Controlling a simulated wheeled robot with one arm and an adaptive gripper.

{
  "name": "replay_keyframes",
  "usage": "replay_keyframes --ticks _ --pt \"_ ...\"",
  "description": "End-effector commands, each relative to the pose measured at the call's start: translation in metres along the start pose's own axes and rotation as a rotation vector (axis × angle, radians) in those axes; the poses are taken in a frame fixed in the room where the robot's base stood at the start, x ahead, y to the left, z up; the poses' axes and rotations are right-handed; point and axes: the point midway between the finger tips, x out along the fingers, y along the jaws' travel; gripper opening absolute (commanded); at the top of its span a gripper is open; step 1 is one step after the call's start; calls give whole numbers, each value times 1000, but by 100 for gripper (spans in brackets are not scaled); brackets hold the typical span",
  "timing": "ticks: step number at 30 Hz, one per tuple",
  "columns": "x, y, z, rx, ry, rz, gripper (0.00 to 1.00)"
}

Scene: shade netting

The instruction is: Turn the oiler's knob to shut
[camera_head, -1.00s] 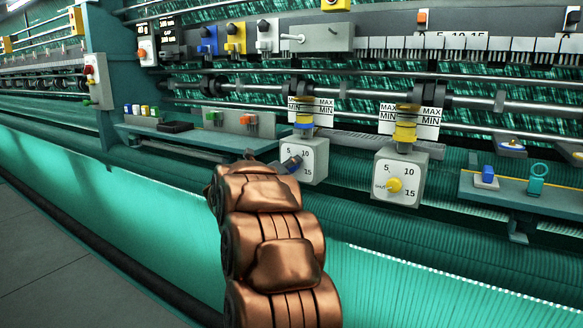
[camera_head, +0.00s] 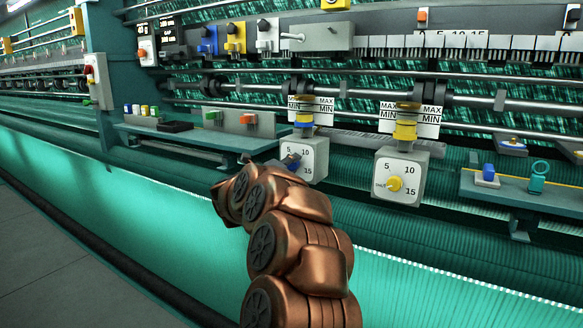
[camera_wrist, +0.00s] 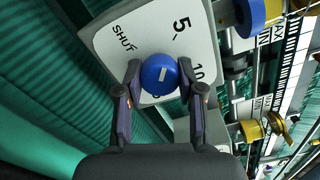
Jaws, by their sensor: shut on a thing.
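The left oiler is a white box with a dial face (camera_head: 313,159), below a blue-banded neck and MAX/MIN plates. In the wrist view its dial plate (camera_wrist: 114,58) shows SHUT, 5 and 10. My gripper (camera_wrist: 155,75) is shut on the blue knob, one finger on each side. In the head view my arm hides much of the dial's lower left.
A second oiler (camera_head: 400,174) with a yellow knob (camera_head: 394,184) stands just to the right. A shelf (camera_head: 185,137) at left carries small coloured parts. Another shelf (camera_head: 545,197) at right holds a blue and a teal item. Netting lies below.

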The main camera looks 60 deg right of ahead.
Motion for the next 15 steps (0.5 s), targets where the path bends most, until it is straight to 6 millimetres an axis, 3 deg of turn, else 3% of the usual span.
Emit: replay_keyframes --ticks 15 --pt "0 -4 2 -426 0 4 3"
